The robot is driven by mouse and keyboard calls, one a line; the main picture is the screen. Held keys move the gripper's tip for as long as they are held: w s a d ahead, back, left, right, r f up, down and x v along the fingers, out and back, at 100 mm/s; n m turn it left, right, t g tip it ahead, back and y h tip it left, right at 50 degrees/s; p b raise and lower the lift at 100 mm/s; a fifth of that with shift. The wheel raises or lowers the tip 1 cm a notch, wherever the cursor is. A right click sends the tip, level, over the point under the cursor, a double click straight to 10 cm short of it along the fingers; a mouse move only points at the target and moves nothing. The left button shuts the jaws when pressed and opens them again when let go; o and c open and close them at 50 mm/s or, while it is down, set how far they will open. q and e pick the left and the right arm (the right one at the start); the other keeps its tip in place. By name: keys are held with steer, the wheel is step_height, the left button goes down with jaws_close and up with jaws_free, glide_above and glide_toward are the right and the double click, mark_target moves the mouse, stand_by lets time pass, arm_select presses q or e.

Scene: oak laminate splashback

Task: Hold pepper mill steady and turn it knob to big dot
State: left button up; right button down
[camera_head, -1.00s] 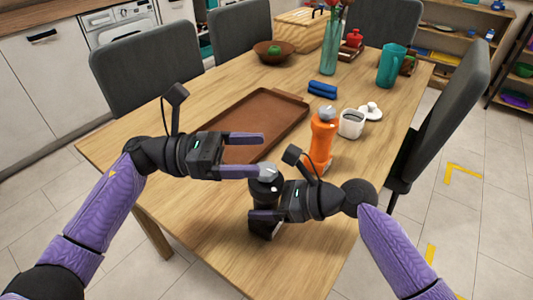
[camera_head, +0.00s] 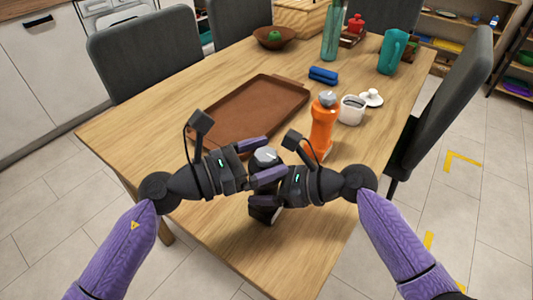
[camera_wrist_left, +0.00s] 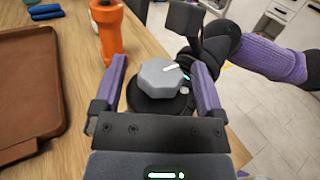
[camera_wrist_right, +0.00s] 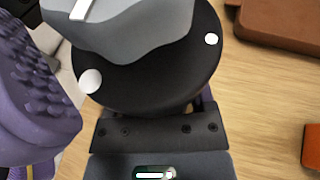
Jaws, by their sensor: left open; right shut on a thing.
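The pepper mill (camera_head: 264,212) is black with a faceted grey knob (camera_head: 266,155) and stands upright near the table's front. My right gripper (camera_head: 258,192) is shut on its body below the knob. My left gripper (camera_head: 271,159) is open, its fingers on both sides of the knob; the left wrist view shows gaps beside the knob (camera_wrist_left: 158,78). The knob's white pointer line (camera_wrist_left: 170,67) points right there, not at the white dot (camera_wrist_left: 184,91). In the right wrist view, the collar carries a larger white dot (camera_wrist_right: 90,81) and a smaller one (camera_wrist_right: 211,39).
An orange bottle (camera_head: 323,125) stands close behind my right gripper. A brown tray (camera_head: 225,112) lies behind my left gripper. A white cup (camera_head: 351,112), its lid (camera_head: 372,97) and a blue item (camera_head: 324,75) are farther back. The front left table is clear.

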arm_select(q)
steer(key=shift+w+d, duration=0.1)
steer(key=shift+d, duration=0.15)
jaws_close()
steer(key=shift+g, duration=0.3)
steer(key=shift+m+g+h, duration=0.4)
steer(key=shift+m+g, duration=1)
steer(key=shift+g, duration=0.6)
steer(key=shift+m+g+h, duration=0.4)
steer(key=shift+m+g, duration=1)
steer(key=shift+g, duration=0.9)
jaws_free()
